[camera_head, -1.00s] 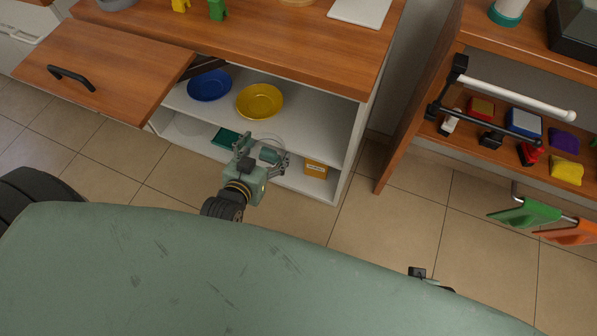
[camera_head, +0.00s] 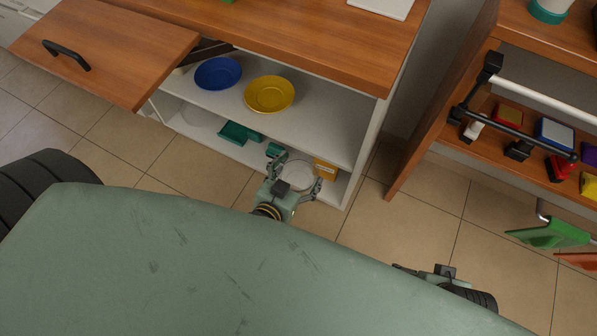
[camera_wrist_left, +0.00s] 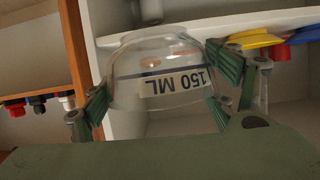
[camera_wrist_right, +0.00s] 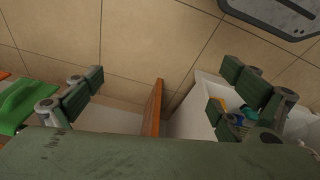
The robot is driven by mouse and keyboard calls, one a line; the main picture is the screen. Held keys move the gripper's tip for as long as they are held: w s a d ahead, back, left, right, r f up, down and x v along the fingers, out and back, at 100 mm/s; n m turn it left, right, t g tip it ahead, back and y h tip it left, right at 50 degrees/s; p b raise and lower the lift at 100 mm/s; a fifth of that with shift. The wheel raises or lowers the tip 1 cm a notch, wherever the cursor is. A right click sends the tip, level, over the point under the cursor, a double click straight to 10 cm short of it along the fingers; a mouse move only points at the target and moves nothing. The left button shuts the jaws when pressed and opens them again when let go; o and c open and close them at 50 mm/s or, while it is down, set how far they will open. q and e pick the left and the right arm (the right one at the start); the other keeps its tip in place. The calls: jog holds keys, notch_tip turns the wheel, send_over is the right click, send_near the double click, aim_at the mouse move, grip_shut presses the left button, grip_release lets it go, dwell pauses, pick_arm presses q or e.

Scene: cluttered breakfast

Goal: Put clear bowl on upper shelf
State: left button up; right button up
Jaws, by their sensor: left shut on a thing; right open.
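The clear bowl (camera_head: 297,176) is see-through and is held between the fingers of my left gripper (camera_head: 292,178), in front of the cabinet's lower opening. In the left wrist view the clear bowl (camera_wrist_left: 150,62) carries a "150 ML" label and is gripped across its sides, tilted in the picture. The upper shelf (camera_head: 318,122) is white and bears a blue bowl (camera_head: 218,72) and a yellow bowl (camera_head: 269,94). My right gripper (camera_wrist_right: 165,95) is open and empty over the floor; in the head view it is partly hidden by my body.
The lower shelf holds a teal item (camera_head: 236,133) and an orange-yellow box (camera_head: 326,169). An open wooden door (camera_head: 110,50) sticks out at the left, and the wooden counter (camera_head: 300,45) overhangs the shelves. A rack (camera_head: 440,120) stands at the right. The upper shelf's right part is bare.

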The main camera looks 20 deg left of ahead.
aim_at(306, 160)
pick_arm(q)
jog(key=shift+w+r, duration=0.1)
jog(key=shift+w, duration=0.3)
jog(key=w, duration=0.6)
jog(key=shift+d+f, duration=0.1)
jog(key=shift+f, duration=0.15)
jog(key=w, duration=0.3)
jog(key=w+b, duration=0.1)
jog(key=w, duration=0.2)
jog(key=w+b, duration=0.1)
jog(key=w, duration=0.3)
jog(key=shift+d+f, duration=0.15)
jog(key=shift+f, duration=0.15)
jog(key=b+x, duration=0.2)
jog(key=x, duration=0.1)
jog(key=shift+w+r, duration=0.25)
jog(key=shift+w, duration=0.2)
jog(key=shift+w+d, duration=0.1)
jog(key=shift+w, duration=0.65)
pick_arm(e)
jog(key=shift+t, duration=0.7)
jog(key=shift+w+a+r, duration=0.1)
jog(key=shift+w+r, duration=0.05)
jog(key=shift+r, duration=1.1)
jog(key=shift+w+a+r, duration=0.1)
jog(key=shift+w+r, duration=0.05)
jog(key=shift+r, duration=1.1)
